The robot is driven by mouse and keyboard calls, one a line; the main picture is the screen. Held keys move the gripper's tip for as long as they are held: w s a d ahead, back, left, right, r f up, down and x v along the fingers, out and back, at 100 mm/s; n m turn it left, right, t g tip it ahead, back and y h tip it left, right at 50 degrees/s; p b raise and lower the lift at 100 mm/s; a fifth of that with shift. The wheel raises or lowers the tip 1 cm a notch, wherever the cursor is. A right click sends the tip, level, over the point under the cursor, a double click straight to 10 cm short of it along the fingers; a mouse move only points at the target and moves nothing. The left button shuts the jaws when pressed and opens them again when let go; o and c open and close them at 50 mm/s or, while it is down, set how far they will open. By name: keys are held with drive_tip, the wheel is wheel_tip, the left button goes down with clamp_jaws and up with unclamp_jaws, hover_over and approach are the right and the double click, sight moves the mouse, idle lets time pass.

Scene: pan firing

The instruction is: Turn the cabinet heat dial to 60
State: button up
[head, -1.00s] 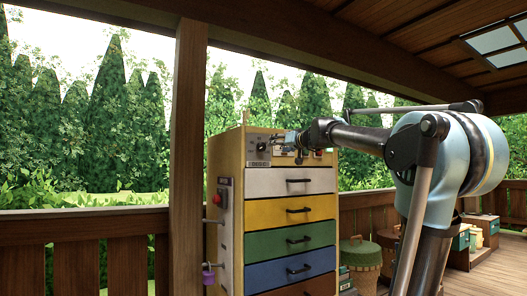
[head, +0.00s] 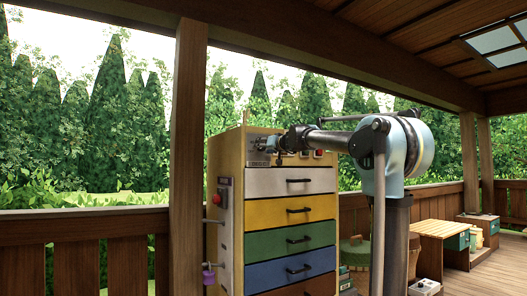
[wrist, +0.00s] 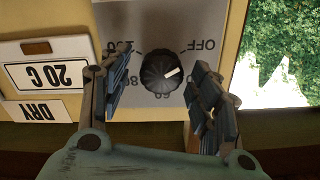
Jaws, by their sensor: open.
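The heat dial (wrist: 160,71), a round black knob with a white pointer mark, sits on a grey plate (wrist: 128,24) in the wrist view, which shows the print upside down. OFF is at the upper right, 60 just below the knob and 80 at the left. The pointer faces right, away from the 60; marks at the lower right are hidden by a finger. My gripper (wrist: 157,80) is open, with one finger on each side of the dial; contact cannot be told. In the head view my gripper (head: 267,144) is at the cabinet's top panel and covers the dial.
The cabinet (head: 229,165) has coloured drawers with black handles. A red button (head: 223,196) and a purple padlock (head: 208,275) are on its left side. Signs reading 20 C (wrist: 47,75) and DRY (wrist: 38,111) are left of the dial. A wooden post (head: 188,120) stands left of the cabinet.

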drive_tip(key=shift+w+a, duration=0.2)
drive_tip(key=shift+w, duration=0.15)
drive_tip(key=c, duration=1)
drive_tip(key=shift+c, duration=0.2)
drive_tip(key=shift+m, duration=0.3)
drive_tip(key=m, duration=2.3)
drive_tip(key=shift+d+f, duration=0.1)
drive_tip(key=shift+f, duration=0.2)
